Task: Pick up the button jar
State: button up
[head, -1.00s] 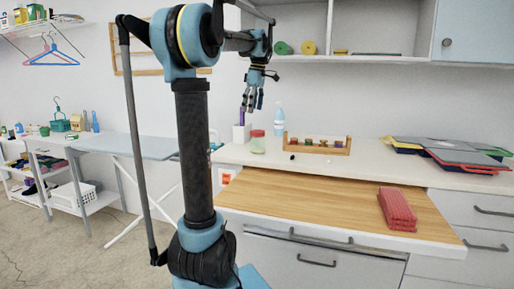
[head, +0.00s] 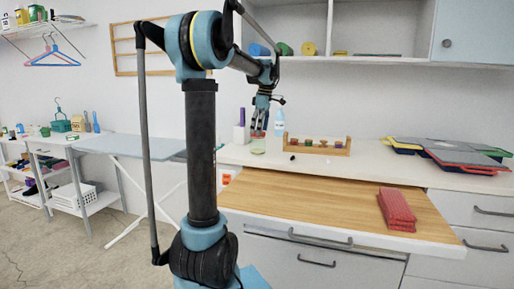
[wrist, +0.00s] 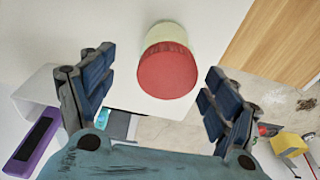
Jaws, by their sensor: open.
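The button jar, a small jar with a red lid and a pale greenish body (head: 258,150), stands on the white counter. In the head view the fingers cover part of it. My gripper (head: 259,128) is open and right above the jar, pointing down. In the wrist view the jar (wrist: 168,68) shows its red lid toward me, in the gap between my spread fingers (wrist: 160,72). The fingers look clear of the jar on both sides.
A bottle (head: 279,123) and a wooden rack (head: 328,151) stand to the right. A wooden pull-out board (head: 310,199) lies in front.

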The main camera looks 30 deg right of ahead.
aim_at(256, 141)
jog(key=shift+w+a+f, duration=0.1)
jog(key=shift+a+f, duration=0.1)
jog(key=shift+f, duration=0.85)
jog(key=shift+a+f, duration=0.25)
jog(key=shift+f, duration=0.75)
jog(key=shift+w+a+f, duration=0.1)
jog(key=shift+a+f, duration=0.1)
jog(key=shift+f, duration=0.85)
jog(key=c, duration=1.2)
